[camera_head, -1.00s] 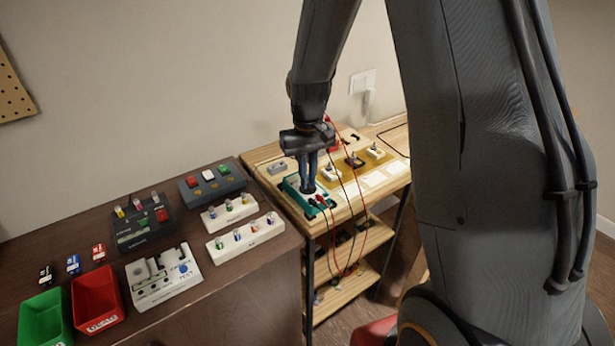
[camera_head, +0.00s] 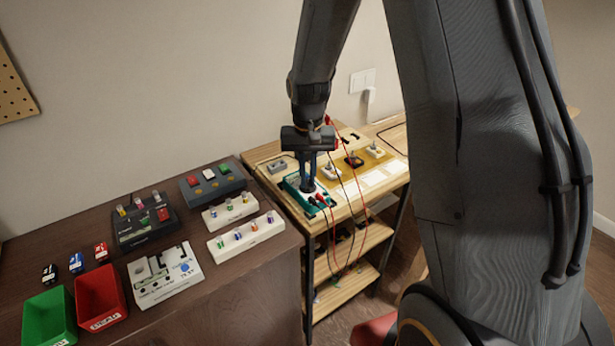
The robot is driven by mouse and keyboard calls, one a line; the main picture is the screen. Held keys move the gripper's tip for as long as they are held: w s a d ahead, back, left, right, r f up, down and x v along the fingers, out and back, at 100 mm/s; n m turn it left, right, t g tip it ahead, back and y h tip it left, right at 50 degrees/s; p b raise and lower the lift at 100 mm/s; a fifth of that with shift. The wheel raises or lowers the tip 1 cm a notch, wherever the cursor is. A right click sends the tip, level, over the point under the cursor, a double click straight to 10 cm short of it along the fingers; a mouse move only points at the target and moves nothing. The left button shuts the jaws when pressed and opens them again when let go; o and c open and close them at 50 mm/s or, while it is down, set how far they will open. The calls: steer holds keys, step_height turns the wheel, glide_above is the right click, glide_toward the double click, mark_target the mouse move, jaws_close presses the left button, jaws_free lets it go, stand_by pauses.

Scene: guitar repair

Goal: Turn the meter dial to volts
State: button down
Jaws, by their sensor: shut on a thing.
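The meter (camera_head: 291,184) is a teal-framed box with a pale face, lying on the light wooden bench top at its front left. My gripper (camera_head: 308,185) points down over the meter's face, its fingers close together on the dial. The dial itself is hidden by the fingers, so its pointer and setting cannot be read. Red plugs (camera_head: 321,198) sit at the meter's near right end, with red and black leads hanging from that area.
Right of the meter, the bench (camera_head: 345,212) holds small white and black blocks and pale pads. A dark table (camera_head: 215,300) at left carries a red bin (camera_head: 100,297), a green bin (camera_head: 48,318), a white tester (camera_head: 165,275) and several part holders. Loose leads hang before the shelves.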

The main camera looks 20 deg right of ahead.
mark_target(308, 183)
steer(key=c, duration=1.8)
jaws_free()
steer(key=shift+c, duration=0.2)
step_height(308, 183, up, 8)
steer(key=b, duration=0.2)
steer(key=shift+f, duration=0.1)
